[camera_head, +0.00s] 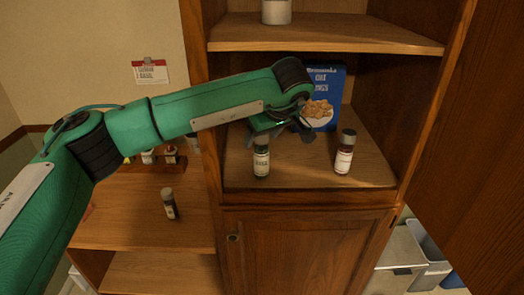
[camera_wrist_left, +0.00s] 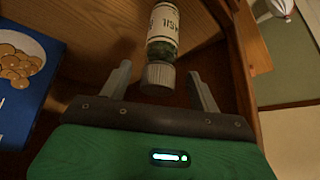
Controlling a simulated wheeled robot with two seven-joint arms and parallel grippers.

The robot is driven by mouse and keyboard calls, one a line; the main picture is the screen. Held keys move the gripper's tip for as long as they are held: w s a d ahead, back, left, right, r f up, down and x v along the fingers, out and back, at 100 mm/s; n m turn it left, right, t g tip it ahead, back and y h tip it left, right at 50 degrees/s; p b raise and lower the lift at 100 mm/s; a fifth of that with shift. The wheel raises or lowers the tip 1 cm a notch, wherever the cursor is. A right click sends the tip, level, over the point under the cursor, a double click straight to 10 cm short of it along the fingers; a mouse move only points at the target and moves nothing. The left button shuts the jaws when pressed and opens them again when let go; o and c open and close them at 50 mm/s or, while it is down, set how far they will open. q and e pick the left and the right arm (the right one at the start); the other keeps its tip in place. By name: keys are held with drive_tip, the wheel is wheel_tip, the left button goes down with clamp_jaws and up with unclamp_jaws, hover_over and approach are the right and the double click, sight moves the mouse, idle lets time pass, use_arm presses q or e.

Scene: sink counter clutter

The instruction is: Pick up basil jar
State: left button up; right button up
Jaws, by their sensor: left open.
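The basil jar (camera_head: 261,162), with a grey cap and a pale label, stands upright on the cabinet shelf near its front left. In the left wrist view the basil jar (camera_wrist_left: 163,35) shows part of its name on the label, and its cap points toward my gripper. My left gripper (camera_head: 279,136) is open and empty just above and behind the jar in the head view. In the left wrist view its two fingers lie on either side of the jar's cap, with gaps on both sides. Whether they touch it is not clear. My right gripper is not in view.
A similar jar (camera_head: 344,155) with a white label stands to the right on the shelf. A blue cereal box (camera_head: 325,85) stands behind my gripper. The cabinet's side wall (camera_head: 213,130) is close on the left. Another jar (camera_head: 169,205) stands on the lower counter.

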use_arm(q)
drive_tip(key=p+x, duration=0.1)
drive_tip(key=x, duration=0.2)
drive_tip(key=shift+w+a, duration=0.1)
drive_tip(key=shift+w, duration=0.05)
drive_tip(key=shift+f, duration=0.1)
drive_tip(key=shift+c, duration=1.3)
drive_tip(key=c, duration=0.7)
drive_tip(key=shift+c, duration=0.9)
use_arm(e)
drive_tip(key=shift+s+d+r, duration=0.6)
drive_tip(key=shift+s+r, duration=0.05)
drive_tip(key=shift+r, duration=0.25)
